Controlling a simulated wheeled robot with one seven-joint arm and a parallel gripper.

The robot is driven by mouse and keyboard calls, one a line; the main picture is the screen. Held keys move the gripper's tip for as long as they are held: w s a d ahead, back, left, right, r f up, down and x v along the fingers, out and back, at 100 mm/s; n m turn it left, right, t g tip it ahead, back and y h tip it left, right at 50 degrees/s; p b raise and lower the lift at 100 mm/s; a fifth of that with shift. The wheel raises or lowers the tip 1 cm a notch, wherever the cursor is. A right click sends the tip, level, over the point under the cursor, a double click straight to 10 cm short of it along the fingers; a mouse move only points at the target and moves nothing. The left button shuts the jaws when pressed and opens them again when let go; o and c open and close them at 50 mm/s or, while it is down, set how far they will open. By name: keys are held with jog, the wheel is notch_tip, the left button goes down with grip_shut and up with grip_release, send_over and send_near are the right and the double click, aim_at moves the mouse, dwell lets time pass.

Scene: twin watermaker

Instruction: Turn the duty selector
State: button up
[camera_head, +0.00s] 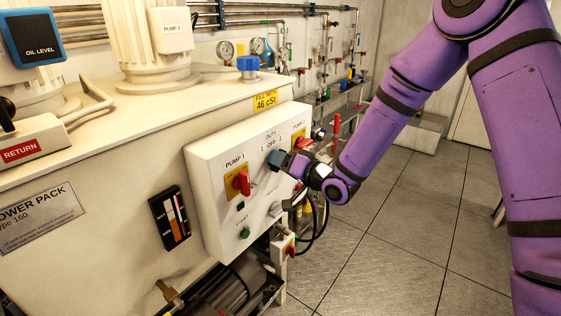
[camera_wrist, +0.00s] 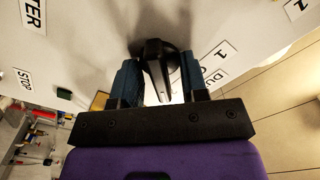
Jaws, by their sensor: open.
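The duty selector is a black knob (camera_wrist: 157,58) on the white control panel (camera_head: 222,160). In the wrist view it stands between the two dark blue fingers of my gripper (camera_wrist: 160,76), which is open. Gaps show beside the knob's lower end; I cannot tell whether either finger touches it higher up. In the head view my gripper (camera_head: 281,160) is at the panel, just below the "DUTY 1 OFF 2" lettering, and hides the knob there. The knob's exact setting cannot be told.
A red pump 1 switch (camera_head: 242,183) on a yellow plate sits left of my gripper. Another red switch (camera_head: 303,143) is close on the right. A green button (camera_head: 245,232) is lower on the panel. Black cables (camera_head: 321,222) hang at right; the tiled floor (camera_head: 400,235) beyond is clear.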

grip_shut()
